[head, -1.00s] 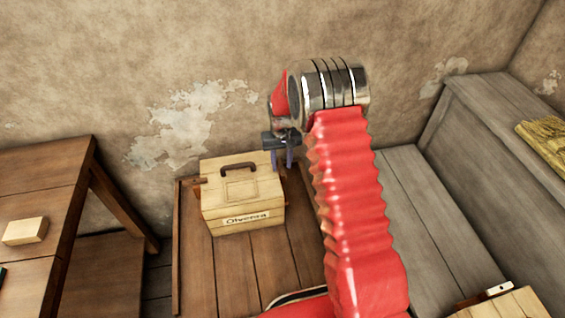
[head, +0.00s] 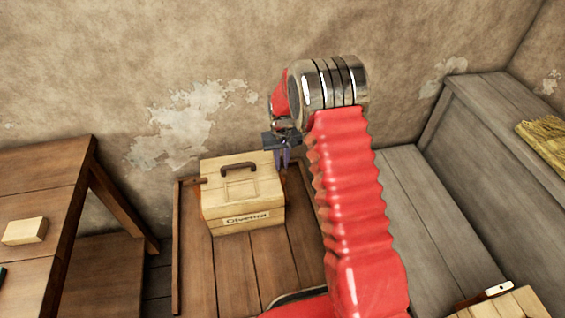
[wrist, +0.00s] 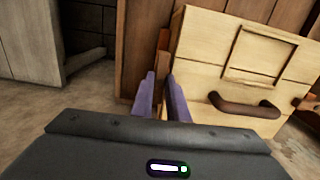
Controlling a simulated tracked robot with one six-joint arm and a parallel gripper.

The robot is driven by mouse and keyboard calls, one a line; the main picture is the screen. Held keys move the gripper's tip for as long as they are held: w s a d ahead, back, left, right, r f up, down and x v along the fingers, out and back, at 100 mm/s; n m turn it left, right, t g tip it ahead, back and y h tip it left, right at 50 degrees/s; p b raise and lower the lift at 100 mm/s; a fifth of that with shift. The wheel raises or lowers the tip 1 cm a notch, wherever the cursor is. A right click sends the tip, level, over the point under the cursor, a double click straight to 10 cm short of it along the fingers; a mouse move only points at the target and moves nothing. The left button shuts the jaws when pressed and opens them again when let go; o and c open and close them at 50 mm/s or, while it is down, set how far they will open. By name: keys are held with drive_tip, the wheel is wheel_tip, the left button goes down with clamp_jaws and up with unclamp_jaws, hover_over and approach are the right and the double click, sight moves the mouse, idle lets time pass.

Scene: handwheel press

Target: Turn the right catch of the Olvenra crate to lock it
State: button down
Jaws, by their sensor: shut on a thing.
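The Olvenra crate (head: 240,205) is a pale wooden box with a dark brown lid handle (head: 238,168) and a name label on its front. It also shows in the wrist view (wrist: 215,60). My gripper (head: 283,158) is at the crate's right side, with its purple fingers pointing down. In the wrist view the fingers (wrist: 163,95) are shut on the right catch (wrist: 163,45), a narrow reddish-brown wooden piece beside the crate wall. The fingers hide part of it, and its exact angle is hard to tell. The left catch (head: 198,181) sticks out on the crate's other side.
The crate stands on a brown plank surface (head: 285,262) with a raised left edge. A wooden table (head: 40,190) with a pale block (head: 25,231) is at left. A grey bench (head: 425,210) is at right. The wall is close behind the crate.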

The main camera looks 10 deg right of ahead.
drive_tip(key=n, duration=0.4)
drive_tip(key=shift+a, duration=0.15)
drive_tip(key=n, duration=1.3)
drive_tip(key=shift+n, duration=0.3)
drive_tip(key=c, duration=1.7)
unclamp_jaws()
drive_tip(key=shift+r, duration=0.1)
